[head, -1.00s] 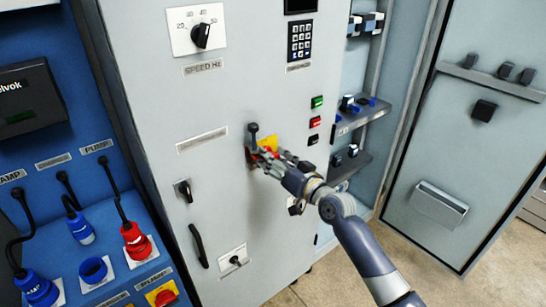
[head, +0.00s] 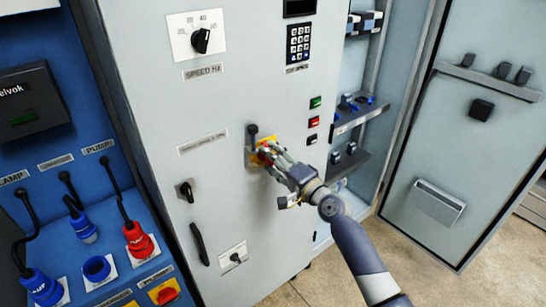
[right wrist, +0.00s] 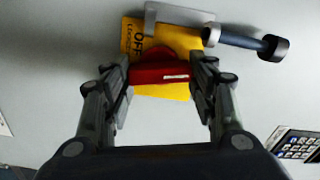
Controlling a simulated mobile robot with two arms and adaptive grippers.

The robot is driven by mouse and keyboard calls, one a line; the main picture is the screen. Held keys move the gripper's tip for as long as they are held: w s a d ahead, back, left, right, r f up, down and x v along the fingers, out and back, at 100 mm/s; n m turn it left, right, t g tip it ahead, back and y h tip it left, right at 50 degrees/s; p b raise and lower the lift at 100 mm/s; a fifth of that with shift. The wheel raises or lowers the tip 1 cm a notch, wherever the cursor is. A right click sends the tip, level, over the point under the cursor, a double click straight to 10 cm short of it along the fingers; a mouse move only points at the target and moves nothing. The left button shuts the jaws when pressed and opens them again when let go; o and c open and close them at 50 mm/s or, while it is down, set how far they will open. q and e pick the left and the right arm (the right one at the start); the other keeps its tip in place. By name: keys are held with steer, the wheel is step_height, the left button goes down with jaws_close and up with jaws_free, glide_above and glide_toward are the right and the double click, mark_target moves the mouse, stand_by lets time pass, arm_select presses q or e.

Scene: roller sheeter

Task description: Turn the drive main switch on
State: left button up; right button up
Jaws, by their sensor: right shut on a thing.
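My right gripper (right wrist: 160,70) is shut on this red body, one finger at each end. In the head view my right gripper (head: 265,155) is just below the knob, hiding most of the plate and tag.
The cabinet (head: 150,110) also carries a speed dial (head: 201,40), a keypad (head: 299,43), green and red buttons (head: 314,112), and a black handle (head: 199,244). A blue plug panel (head: 45,165) stands at left. An open door (head: 470,130) is at right. Floor shows between.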

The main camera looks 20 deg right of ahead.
steer(key=shift+m+p, duration=0.3)
steer(key=shift+m, duration=0.9)
steer(key=o, duration=1.1)
steer(key=shift+c, duration=0.2)
steer(key=shift+f, duration=0.1)
steer(key=v, duration=1.2)
